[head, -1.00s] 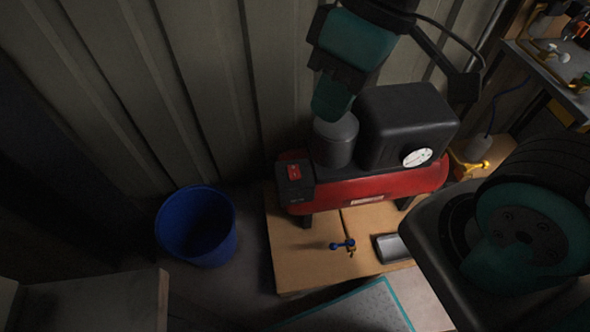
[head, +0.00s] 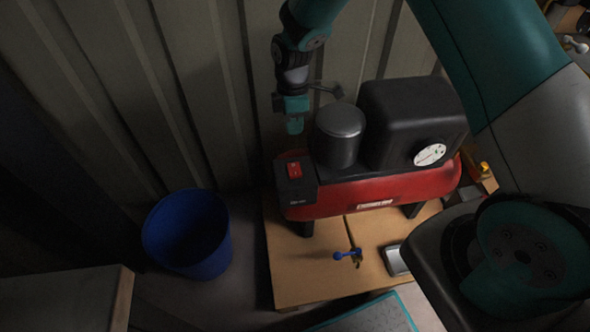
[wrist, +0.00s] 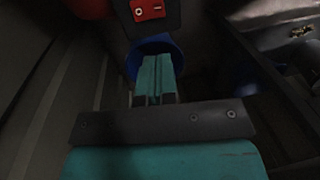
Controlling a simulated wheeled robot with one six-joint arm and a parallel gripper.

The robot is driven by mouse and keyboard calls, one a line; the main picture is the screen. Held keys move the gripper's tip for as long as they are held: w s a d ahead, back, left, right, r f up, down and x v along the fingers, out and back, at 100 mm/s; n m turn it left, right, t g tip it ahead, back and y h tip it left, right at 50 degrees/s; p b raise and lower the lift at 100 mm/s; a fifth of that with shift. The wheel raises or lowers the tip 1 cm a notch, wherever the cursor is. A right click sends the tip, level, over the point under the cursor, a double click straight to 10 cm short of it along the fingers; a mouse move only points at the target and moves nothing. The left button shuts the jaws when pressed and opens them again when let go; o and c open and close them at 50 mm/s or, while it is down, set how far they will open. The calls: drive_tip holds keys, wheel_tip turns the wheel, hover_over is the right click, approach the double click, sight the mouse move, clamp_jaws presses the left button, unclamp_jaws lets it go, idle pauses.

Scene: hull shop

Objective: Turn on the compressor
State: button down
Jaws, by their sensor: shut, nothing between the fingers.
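The compressor (head: 375,190) has a red tank, a black housing, a grey cylinder and a round white gauge (head: 430,154). It stands on a wooden board. Its red switch (head: 295,170) is on a black box at the tank's left end. The switch also shows at the top of the wrist view (wrist: 148,9), with small marks on its face. My gripper (head: 295,128) is shut and empty, pointing down above and behind the switch box, apart from it. In the wrist view the closed fingers (wrist: 157,80) lie below the switch in the picture.
A blue bucket (head: 188,234) stands on the floor left of the board. A blue-handled valve (head: 347,254) lies in front of the compressor on the wooden board (head: 300,275). A ribbed wall rises close behind. A grey surface (head: 62,300) is at lower left.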

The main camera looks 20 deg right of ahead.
sight(295, 174)
drive_tip(key=f, duration=0.4)
drive_tip(key=s+f, duration=0.1)
drive_tip(key=f, duration=0.4)
drive_tip(key=s+f, duration=0.1)
drive_tip(key=f, duration=0.3)
drive_tip(key=shift+a+f, duration=0.25)
drive_tip(key=shift+f, duration=0.1)
drive_tip(key=shift+b, duration=0.3)
